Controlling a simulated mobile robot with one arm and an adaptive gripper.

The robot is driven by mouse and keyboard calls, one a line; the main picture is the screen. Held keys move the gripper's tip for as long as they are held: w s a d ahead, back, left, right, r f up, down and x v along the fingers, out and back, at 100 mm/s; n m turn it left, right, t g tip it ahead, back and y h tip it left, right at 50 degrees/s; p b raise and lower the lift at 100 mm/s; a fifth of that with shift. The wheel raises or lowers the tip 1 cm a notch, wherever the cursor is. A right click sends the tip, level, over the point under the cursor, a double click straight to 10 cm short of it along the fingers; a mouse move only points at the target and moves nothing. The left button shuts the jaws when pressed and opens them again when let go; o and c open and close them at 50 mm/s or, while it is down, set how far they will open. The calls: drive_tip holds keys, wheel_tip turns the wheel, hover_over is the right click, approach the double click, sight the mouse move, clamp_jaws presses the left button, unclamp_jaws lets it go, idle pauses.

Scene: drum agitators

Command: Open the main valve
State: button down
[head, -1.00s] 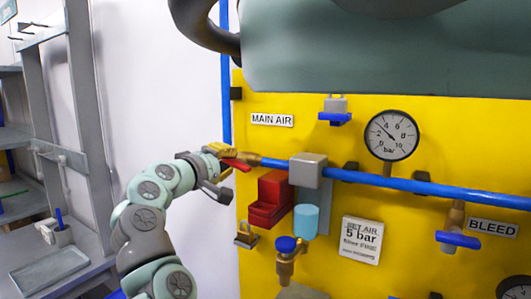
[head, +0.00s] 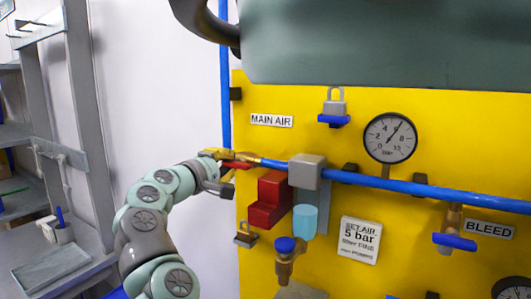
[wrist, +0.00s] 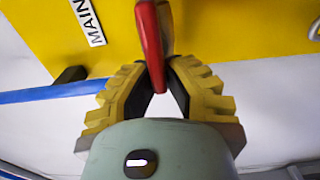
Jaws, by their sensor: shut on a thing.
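The main valve's red lever (head: 236,165) is at the left end of the blue horizontal pipe (head: 430,187), below the MAIN AIR label (head: 271,120). The lever lies nearly along the pipe. My gripper (head: 226,163) is at the lever, by the panel's left edge. In the wrist view the red lever (wrist: 150,45) runs between the tips of my yellow-padded fingers (wrist: 157,75), which are shut on it. The brass valve body is mostly hidden by my gripper. The pressure gauge (head: 390,137) shows its needle pointing up and right.
The yellow panel (head: 350,225) also carries a grey block (head: 307,171), a red stepped block (head: 270,199), a padlock (head: 245,235) and the BLEED valve with a blue handle (head: 455,241). A grey-green vessel (head: 390,45) overhangs the top. Grey shelving (head: 90,130) stands at left.

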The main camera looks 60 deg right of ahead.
drive_tip(key=c, duration=1)
unclamp_jaws()
drive_tip(key=shift+a, duration=0.1)
drive_tip(key=shift+a, duration=0.55)
drive_tip(key=s+a, duration=0.1)
drive_tip(key=a, duration=0.9)
drive_tip(key=shift+a, duration=0.3)
